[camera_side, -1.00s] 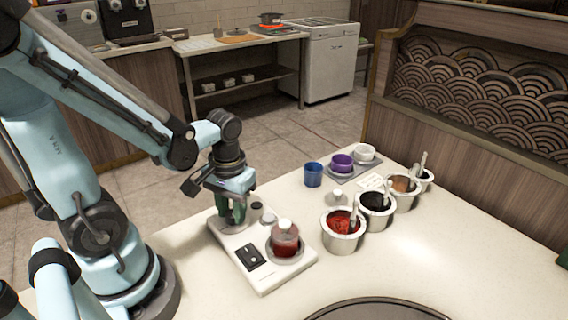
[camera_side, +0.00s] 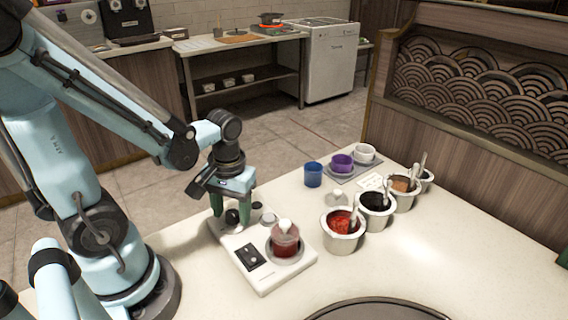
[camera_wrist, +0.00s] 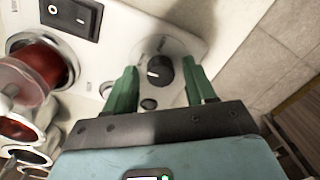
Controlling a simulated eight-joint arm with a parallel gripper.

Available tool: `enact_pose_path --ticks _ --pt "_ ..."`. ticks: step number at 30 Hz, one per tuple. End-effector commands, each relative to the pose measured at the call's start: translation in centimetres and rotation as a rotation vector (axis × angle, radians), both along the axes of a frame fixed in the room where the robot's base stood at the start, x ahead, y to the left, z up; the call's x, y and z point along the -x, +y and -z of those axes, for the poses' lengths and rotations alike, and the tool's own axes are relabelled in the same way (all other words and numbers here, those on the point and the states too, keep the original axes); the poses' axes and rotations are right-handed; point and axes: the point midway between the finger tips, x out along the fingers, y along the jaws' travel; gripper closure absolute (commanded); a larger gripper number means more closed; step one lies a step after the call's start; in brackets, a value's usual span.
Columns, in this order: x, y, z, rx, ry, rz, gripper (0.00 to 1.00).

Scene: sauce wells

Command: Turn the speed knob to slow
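The white machine (camera_side: 228,238) stands on the counter beside my arm. Its black round speed knob (camera_wrist: 160,70) is at one end of the panel, with a pale pointer mark facing left in the wrist view. The knob also shows in the side view (camera_side: 232,216). My gripper (camera_side: 231,208) is open, pointing down, with its green fingers on either side of the knob. In the wrist view, gaps show between the knob and both fingers (camera_wrist: 161,78). The dial markings are too blurred to read.
A lidded jar of red sauce (camera_side: 285,241) sits on the machine's round plate, near a black rocker switch (camera_side: 249,256). Metal sauce pots (camera_side: 342,243) with spoons, a blue cup (camera_side: 313,174) and a purple cup (camera_side: 342,163) stand to the right. The front counter is mostly clear.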

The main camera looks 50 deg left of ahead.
Motion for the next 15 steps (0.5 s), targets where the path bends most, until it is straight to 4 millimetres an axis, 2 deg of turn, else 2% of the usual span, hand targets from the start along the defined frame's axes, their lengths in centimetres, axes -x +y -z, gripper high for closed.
enact_pose_path --ticks 10,15 --pt "-0.05 0.02 -0.13 -0.001 -0.001 0.001 0.42" --pt "-0.08 -0.01 -0.95 -0.001 -0.001 0.001 0.42"
